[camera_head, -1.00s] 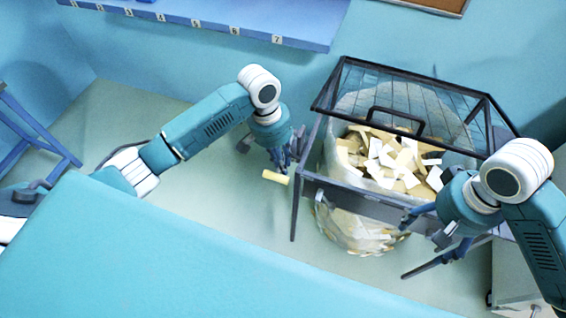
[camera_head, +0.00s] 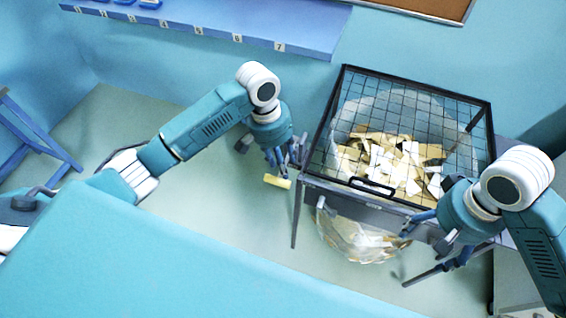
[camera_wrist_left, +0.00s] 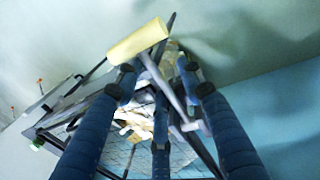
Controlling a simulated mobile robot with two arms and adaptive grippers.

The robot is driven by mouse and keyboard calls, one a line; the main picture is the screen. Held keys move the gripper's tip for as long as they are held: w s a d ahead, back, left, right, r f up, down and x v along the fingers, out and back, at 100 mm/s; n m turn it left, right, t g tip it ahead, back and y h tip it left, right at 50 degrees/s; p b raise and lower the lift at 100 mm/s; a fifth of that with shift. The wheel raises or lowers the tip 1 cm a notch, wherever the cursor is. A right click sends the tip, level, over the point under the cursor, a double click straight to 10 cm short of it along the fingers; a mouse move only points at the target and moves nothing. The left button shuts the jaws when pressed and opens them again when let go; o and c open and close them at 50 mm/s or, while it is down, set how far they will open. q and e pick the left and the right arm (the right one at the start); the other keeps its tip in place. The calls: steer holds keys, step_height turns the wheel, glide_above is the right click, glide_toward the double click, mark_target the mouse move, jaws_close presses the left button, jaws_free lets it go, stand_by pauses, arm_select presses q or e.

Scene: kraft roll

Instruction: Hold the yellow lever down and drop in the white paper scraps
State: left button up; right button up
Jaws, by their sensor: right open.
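The yellow lever grip (camera_head: 277,182) is at the left side of a dark-framed bin. It also shows in the left wrist view (camera_wrist_left: 138,41), on a grey rod that passes by my left fingers. My left gripper (camera_head: 277,157) is just above the grip; whether it touches or grasps it I cannot tell. The mesh lid (camera_head: 400,110) lies low over the bin. White and tan paper scraps (camera_head: 390,160) show through it, in a clear bag (camera_head: 360,240) that bulges out below. My right gripper (camera_head: 415,254) is open at the bin's front right, with no scrap visible in it.
A blue shelf (camera_head: 220,25) with numbered places runs along the back wall. A turquoise surface (camera_head: 180,260) fills the lower left. A blue stand (camera_head: 35,135) is at the far left. The floor (camera_head: 200,190) between it and the bin is clear.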

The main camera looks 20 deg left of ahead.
arm_select(q)
steer(key=shift+d, duration=0.1)
steer(key=shift+r, duration=0.2)
step_height(320, 180, up, 7)
steer(key=a, duration=0.1)
steer(key=shift+a+r, duration=0.2)
steer(key=shift+a, duration=0.15)
steer(key=shift+s, duration=0.1)
stand_by(0.3)
